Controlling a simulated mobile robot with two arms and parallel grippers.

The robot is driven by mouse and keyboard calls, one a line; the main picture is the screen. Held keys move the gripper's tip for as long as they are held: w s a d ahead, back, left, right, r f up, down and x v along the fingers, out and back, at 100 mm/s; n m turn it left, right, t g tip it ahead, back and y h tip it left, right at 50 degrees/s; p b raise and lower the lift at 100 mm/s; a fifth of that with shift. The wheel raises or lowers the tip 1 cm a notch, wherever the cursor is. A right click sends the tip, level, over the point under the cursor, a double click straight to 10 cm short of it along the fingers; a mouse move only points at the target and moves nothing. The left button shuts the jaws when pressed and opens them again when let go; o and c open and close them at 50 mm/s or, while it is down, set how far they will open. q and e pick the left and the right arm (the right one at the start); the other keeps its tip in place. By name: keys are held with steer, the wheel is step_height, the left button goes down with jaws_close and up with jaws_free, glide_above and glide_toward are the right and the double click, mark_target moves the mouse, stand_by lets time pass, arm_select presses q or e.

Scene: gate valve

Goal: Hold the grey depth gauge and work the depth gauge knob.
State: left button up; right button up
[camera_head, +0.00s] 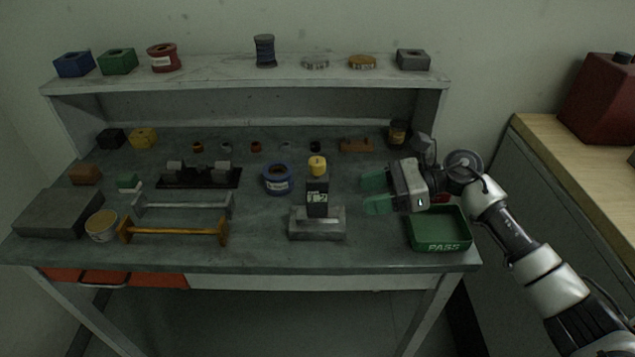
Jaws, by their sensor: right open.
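The depth gauge (317,226) stands upright near the front of the bench, with a wide grey base and a dark upright body that bears a small display. A yellow knob (317,164) sits on its top. My right gripper (364,191) is open, with greenish fingertips pointing left toward the gauge. It is just right of the gauge body, apart from it, with nothing visible between its fingers. My left gripper does not show.
A green PASS tray (439,230) lies under and beside my right arm. A blue spool (277,179) stands left of the gauge. An orange-handled bar (174,232) and a grey bar (183,205) lie further left. A shelf (220,75) runs along the back.

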mark_target(323, 205)
steer(key=shift+s+a+r, duration=0.1)
steer(key=shift+s+a, duration=0.1)
steer(key=shift+a, duration=0.15)
steer(key=x, duration=0.1)
steer(key=p+x, duration=0.2)
steer(key=shift+s+a+r, duration=0.1)
steer(key=shift+s+a, duration=0.15)
steer(key=x, duration=0.2)
steer(key=b+x, duration=0.1)
steer(key=shift+w+a+f, duration=0.1)
steer(key=shift+a+f, duration=0.15)
steer(key=shift+f, duration=0.25)
steer(key=shift+b+x, duration=0.65)
steer(key=shift+x, duration=0.3)
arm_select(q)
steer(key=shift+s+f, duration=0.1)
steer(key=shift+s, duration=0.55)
arm_select(e)
steer(key=shift+r, duration=0.15)
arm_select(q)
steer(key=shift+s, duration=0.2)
